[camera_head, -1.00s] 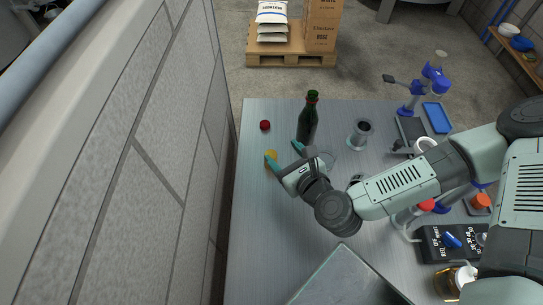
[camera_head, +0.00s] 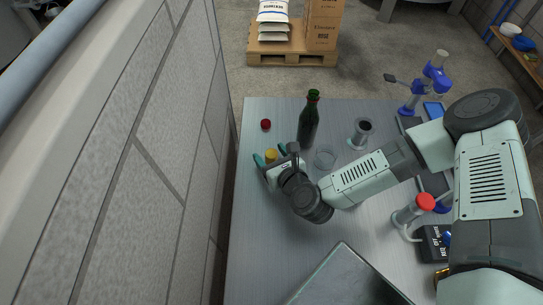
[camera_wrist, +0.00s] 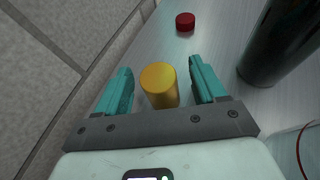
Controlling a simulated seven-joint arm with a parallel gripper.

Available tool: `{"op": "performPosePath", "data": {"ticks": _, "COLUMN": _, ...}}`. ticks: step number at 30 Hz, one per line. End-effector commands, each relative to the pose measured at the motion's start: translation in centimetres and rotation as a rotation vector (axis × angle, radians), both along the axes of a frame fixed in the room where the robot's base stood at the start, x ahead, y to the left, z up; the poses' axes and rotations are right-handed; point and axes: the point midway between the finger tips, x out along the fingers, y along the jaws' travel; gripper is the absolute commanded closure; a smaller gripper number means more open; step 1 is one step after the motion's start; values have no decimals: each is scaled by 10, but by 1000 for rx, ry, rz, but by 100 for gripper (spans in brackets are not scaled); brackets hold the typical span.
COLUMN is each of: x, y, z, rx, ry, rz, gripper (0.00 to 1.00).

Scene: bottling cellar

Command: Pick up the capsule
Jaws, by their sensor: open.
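The capsule looks to be a small yellow-gold cylinder (camera_head: 271,155) standing on the grey metal table near its left edge. In the wrist view the capsule (camera_wrist: 160,86) stands between my two teal fingers. My gripper (camera_head: 270,153) is open around it, with a finger on each side. In the wrist view my gripper (camera_wrist: 161,68) shows a gap beside the capsule on both sides, wider on the right. The capsule's lower part is partly hidden by my gripper in the head view.
A small red cap (camera_head: 265,124) lies beyond the capsule. A dark green bottle (camera_head: 309,122) stands to the right, near my right finger. A clear glass (camera_head: 325,159) and a metal-and-glass cup (camera_head: 361,133) are further right. A wall (camera_head: 150,150) runs along the table's left side.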

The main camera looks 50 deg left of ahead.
Motion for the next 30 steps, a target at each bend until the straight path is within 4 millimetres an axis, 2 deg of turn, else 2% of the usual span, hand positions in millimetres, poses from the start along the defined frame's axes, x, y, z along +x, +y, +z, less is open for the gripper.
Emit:
{"op": "performPosePath", "data": {"ticks": 2, "x": 0, "y": 0, "z": 0, "rx": 0, "ry": 0, "rz": 0, "gripper": 34}}
{"op": "performPosePath", "data": {"ticks": 8, "x": 0, "y": 0, "z": 0, "rx": 0, "ry": 0, "rz": 0, "gripper": 64}}
{"op": "performPosePath", "data": {"ticks": 20, "x": 0, "y": 0, "z": 3, "rx": 1, "ry": -1, "rz": -1, "gripper": 64}}
{"op": "performPosePath", "data": {"ticks": 23, "x": 1, "y": 0, "z": 14, "rx": 2, "ry": 2, "rz": -2, "gripper": 64}}
{"op": "performPosePath", "data": {"ticks": 30, "x": 1, "y": 0, "z": 63, "rx": 3, "ry": -1, "rz": -1, "gripper": 64}}
